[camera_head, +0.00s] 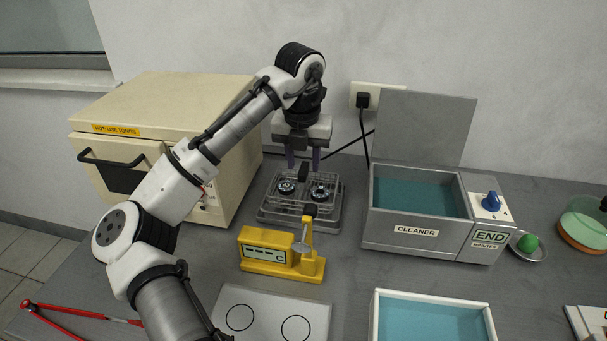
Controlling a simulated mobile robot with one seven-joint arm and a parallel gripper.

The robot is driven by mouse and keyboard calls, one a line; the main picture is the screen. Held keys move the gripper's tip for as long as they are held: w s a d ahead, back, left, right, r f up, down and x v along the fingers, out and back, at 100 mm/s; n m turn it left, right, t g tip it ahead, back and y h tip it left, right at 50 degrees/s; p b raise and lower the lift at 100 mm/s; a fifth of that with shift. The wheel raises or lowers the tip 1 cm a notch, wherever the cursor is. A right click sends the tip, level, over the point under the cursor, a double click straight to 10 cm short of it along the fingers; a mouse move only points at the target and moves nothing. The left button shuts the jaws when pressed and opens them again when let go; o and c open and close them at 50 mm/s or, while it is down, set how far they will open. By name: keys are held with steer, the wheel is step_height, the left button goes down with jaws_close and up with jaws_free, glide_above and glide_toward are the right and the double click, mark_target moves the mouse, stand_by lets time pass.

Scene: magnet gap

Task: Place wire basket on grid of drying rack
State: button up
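The wire basket (328,202) is a clear wire-like box with two dark round pieces inside and dark grips at its near and far sides. It appears to sit level on the drying rack (266,216), a low grey frame in the middle of the table; the exact contact with its grid is hard to see. My gripper (303,168) points down at the basket's far side. Its two fingers stand apart on either side of the far dark grip, with visible gaps, so it looks open. The fingertips' depth relative to the grip is unclear.
A yellow gauge (265,252) stands just in front of the rack. A beige oven (165,110) is close on the left. The grey cleaner tank (400,229), with raised lid, stands right. A white-rimmed blue tray (376,318) and a grey plate with circles (268,308) lie in front.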

steer(key=r, duration=0.6)
steer(key=shift+s+a+r, duration=0.1)
steer(key=shift+s+r, duration=0.3)
stand_by(0.8)
